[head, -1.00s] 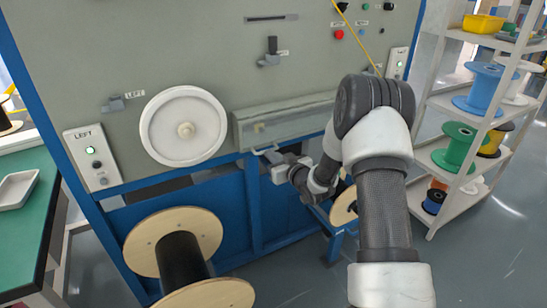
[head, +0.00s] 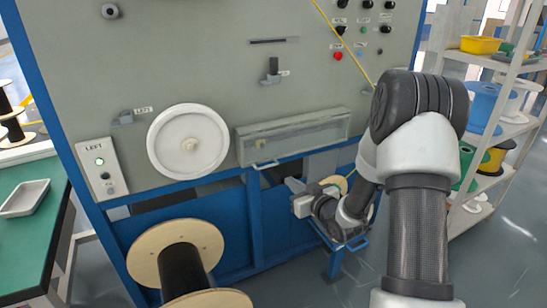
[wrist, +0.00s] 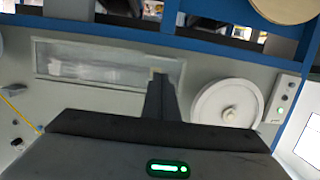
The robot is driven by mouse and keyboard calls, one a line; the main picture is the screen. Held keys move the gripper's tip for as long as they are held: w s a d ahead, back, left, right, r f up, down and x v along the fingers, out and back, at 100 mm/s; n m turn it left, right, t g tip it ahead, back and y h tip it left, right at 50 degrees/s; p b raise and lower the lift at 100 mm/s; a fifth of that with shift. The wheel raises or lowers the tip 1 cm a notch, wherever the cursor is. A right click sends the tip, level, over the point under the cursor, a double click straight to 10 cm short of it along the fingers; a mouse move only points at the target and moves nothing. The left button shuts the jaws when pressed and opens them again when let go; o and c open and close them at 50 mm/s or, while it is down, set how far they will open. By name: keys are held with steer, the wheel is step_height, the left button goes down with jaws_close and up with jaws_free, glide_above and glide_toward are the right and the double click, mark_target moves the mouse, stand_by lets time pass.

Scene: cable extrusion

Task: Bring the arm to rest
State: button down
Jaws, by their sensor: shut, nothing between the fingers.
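My arm comes in from the lower right of the head view and bends down and left. My gripper (head: 292,184) is in front of the machine, below the clear-fronted box (head: 292,137) and its handle. In the wrist view my gripper (wrist: 160,80) has its dark fingers together with nothing between them. There the box (wrist: 108,65) lies behind the fingertips and the white wheel (wrist: 226,115) is to their right. The gripper looks clear of the box, but the exact gap cannot be told.
The machine panel carries a white wheel (head: 188,142) and a left control box (head: 103,168). A large wooden spool (head: 178,258) stands below. A green table (head: 28,210) is at left; a shelf of spools (head: 487,110) is at right. A yellow cable (head: 343,42) runs down behind my arm.

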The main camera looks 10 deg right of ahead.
steer(key=s+d+r+m+g+h, duration=0.1)
steer(key=s+r+g+h, duration=0.15)
steer(key=s+r, duration=0.45)
steer(key=s+d+r+m+g+h, duration=0.1)
steer(key=s+d+r+g+h, duration=0.15)
steer(key=s+r, duration=0.4)
steer(key=s+a+r+m+g, duration=0.1)
steer(key=s+a+r+g, duration=0.15)
steer(key=s, duration=0.95)
steer(key=s+a+r+m+g, duration=0.1)
steer(key=s+a+r+g, duration=0.15)
steer(key=s, duration=0.95)
step_height(320, 180, up, 22)
steer(key=p, duration=2.2)
steer(key=shift+w+a+t+p, duration=0.3)
steer(key=shift+w+a+t, duration=0.05)
steer(key=shift+a+t, duration=0.05)
